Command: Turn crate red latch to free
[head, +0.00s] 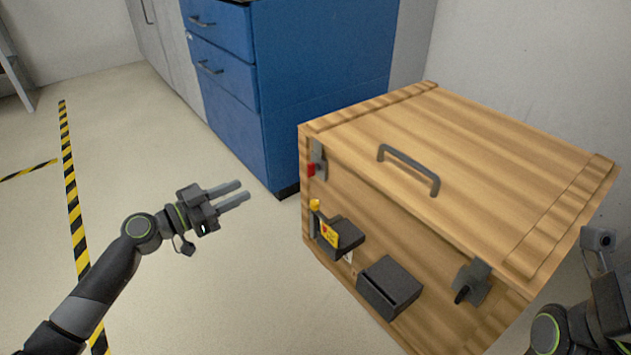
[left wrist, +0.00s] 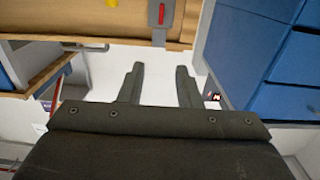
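The wooden crate (head: 400,215) stands at the right in the head view, lid down, with a dark handle (head: 408,168) on top. The red latch (head: 311,170) is a small red piece on a grey plate at the front's upper left corner. In the left wrist view the red latch (left wrist: 161,14) shows at the top, on the crate's edge. My left gripper (head: 243,191) is open and empty, left of the crate and apart from it. Its two fingers (left wrist: 160,85) stand apart in the left wrist view. My right gripper (head: 598,240) is partly in view at the right edge; its fingers are unclear.
A yellow-knobbed part (head: 328,228), a dark box (head: 389,287) and a dark latch (head: 471,281) sit on the crate's front. A blue drawer cabinet (head: 290,80) stands behind. The floor left of the crate is free, with striped tape (head: 70,180) farther left.

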